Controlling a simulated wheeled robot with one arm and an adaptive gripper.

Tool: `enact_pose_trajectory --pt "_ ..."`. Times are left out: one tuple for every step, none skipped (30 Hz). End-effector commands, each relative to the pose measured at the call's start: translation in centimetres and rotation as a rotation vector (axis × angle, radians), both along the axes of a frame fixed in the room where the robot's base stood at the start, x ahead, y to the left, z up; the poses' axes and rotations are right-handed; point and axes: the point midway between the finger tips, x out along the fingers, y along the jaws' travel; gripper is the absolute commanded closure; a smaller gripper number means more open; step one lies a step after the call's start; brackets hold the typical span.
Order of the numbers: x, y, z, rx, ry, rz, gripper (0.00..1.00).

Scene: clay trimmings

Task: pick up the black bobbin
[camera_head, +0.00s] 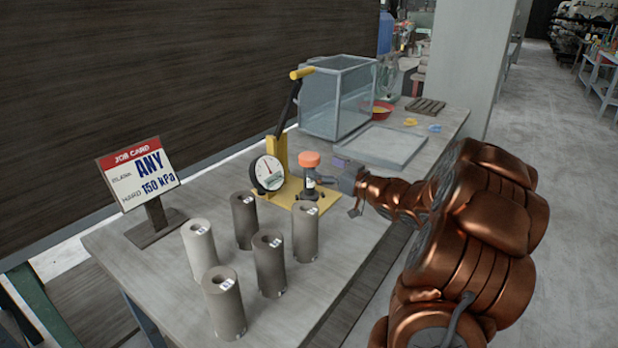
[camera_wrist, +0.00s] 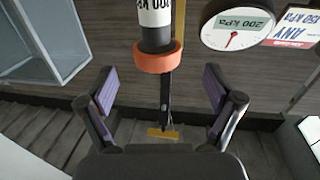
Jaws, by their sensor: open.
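I cannot make out a thing that is plainly a black bobbin. A black upright piece with a white kPa label (camera_wrist: 155,20) and an orange collar (camera_wrist: 160,58) shows in the wrist view, ahead of my gripper (camera_wrist: 160,80). In the head view its orange top (camera_head: 309,159) stands on the yellow base of a gauge stand, just left of my gripper (camera_head: 338,182). The purple-padded fingers are apart, with nothing held between them. The collar lies beyond the fingertips, roughly centred; contact is not visible.
The gauge (camera_head: 267,173) and yellow lever (camera_head: 302,73) stand close by. Several clay cylinders (camera_head: 271,267) are in front. A job card (camera_head: 139,174) stands left; a clear tank (camera_head: 338,95) and flat grey tray (camera_head: 381,147) lie behind.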

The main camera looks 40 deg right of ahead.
Motion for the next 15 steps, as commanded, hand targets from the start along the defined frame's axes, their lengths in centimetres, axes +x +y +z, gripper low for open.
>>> enact_pose_trajectory --pt "0.5 0.1 0.1 0.000 -0.001 0.001 0.09" --pt "0.6 0.1 0.1 0.000 -0.001 0.001 0.09" --pt "0.8 0.2 0.1 0.000 -0.001 0.001 0.09" --pt "1.0 0.2 0.1 -0.001 -0.001 0.001 0.09" --pt "1.1 0.2 0.1 -0.001 -0.001 0.001 0.09" --pt "1.3 0.2 0.1 -0.001 -0.001 0.001 0.09" --pt "1.5 0.2 0.2 -0.001 -0.001 0.001 0.09" --pt "1.7 0.3 0.2 -0.001 -0.001 0.001 0.09" --pt "2.1 0.3 0.2 -0.001 0.000 0.002 0.09" --pt "2.5 0.4 0.2 0.000 0.000 0.002 0.09" --pt "2.8 0.4 0.3 0.000 0.001 0.001 0.09" --pt "3.3 0.4 0.3 0.001 0.001 0.001 0.09" --pt "3.6 0.4 0.3 0.001 0.001 0.001 0.09" --pt "4.0 0.5 0.3 0.001 0.002 0.001 0.09" --pt "4.4 0.6 0.3 0.000 0.002 0.002 0.09"
